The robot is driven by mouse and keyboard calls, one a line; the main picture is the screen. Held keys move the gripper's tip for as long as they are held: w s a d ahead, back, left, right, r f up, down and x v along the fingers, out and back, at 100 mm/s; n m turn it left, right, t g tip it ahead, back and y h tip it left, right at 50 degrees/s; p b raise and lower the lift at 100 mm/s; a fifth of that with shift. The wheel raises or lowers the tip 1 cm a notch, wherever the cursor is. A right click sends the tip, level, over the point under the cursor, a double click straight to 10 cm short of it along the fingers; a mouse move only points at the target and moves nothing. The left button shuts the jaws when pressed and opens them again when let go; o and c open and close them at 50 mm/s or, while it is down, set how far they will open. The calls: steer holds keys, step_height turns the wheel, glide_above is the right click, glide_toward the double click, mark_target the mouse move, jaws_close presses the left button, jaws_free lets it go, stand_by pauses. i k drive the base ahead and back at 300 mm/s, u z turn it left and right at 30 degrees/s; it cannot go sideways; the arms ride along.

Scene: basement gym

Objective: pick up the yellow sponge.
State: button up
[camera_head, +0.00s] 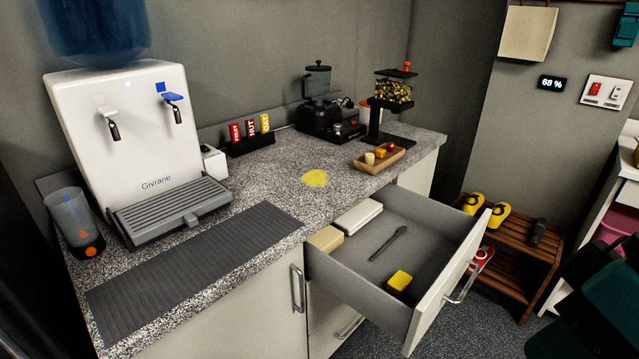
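A small yellow block that looks like the sponge (399,281) lies in the open drawer (449,285), near its front left corner. Its top is bright yellow and its sides look darker. Nothing covers it. The drawer is pulled out from under the speckled counter. It also holds a dark spoon (388,243), a white box (358,217) and a beige block (326,239) towards the back. A flat yellow patch (315,178), like a spill, lies on the counter. My gripper is not in view.
On the counter stand a water dispenser (125,140), a grey ribbed mat (190,270), a bar holder (250,143), a blender (318,100) and a wooden tray (378,160). A wooden shoe rack (510,245) stands right of the drawer.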

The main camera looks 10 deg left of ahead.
mark_target(401, 282)
steer(key=z, duration=1.75)
steer(key=k, duration=1.45)
steer(key=u, duration=1.4)
steer(key=i, duration=1.65)
steer(key=z, duration=0.05)
